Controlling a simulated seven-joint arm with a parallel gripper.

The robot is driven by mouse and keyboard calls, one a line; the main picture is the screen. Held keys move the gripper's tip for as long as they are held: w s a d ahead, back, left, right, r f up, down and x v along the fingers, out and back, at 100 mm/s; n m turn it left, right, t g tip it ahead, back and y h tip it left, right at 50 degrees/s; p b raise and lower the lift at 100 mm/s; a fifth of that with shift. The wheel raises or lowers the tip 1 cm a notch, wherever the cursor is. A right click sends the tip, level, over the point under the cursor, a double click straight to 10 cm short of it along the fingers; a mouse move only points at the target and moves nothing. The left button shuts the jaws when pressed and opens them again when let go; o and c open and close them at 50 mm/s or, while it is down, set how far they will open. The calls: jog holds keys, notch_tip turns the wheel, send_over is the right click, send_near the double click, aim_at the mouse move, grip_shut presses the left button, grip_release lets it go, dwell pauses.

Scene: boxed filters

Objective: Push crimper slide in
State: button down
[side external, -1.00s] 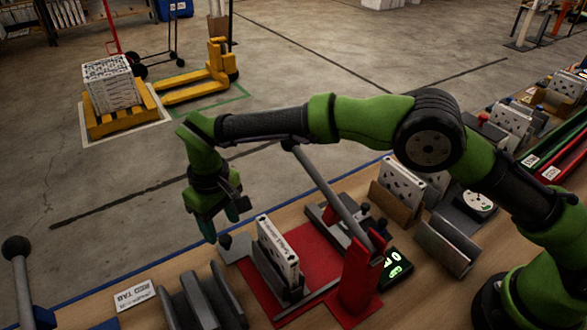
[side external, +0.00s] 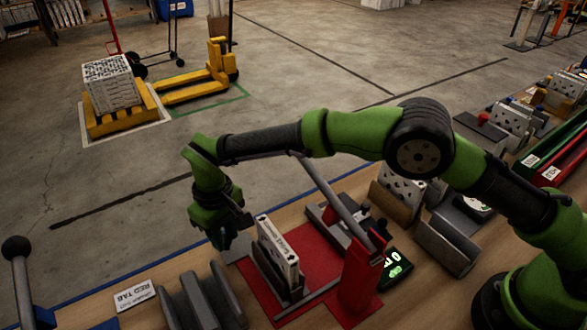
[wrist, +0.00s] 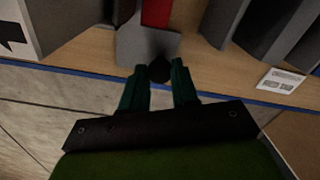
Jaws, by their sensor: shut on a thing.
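The crimper (side external: 356,275) is a red stand with a grey lever (side external: 330,195) over a red base. A white boxed filter (side external: 279,252) stands upright in the grey holder of its slide. The slide's grey end plate (wrist: 140,48) projects from the red base toward the blue-edged side of the bench. My gripper (side external: 222,240) is at this outer end, pointing down. In the wrist view my gripper (wrist: 158,72) has its two green fingers on either side of the slide's black knob (wrist: 160,72), shut on it. In the side view the fingers hide the knob.
A grey slotted rack (side external: 195,300) and a RED TAB card (side external: 134,295) lie left of the crimper. A lit green display (side external: 396,268) and brown and grey holders stand to its right.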

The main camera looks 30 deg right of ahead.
jog(key=shift+d, duration=4.6)
jog(key=c, duration=0.9)
grip_release()
jog(key=shift+o, duration=0.2)
jog(key=shift+a, duration=0.1)
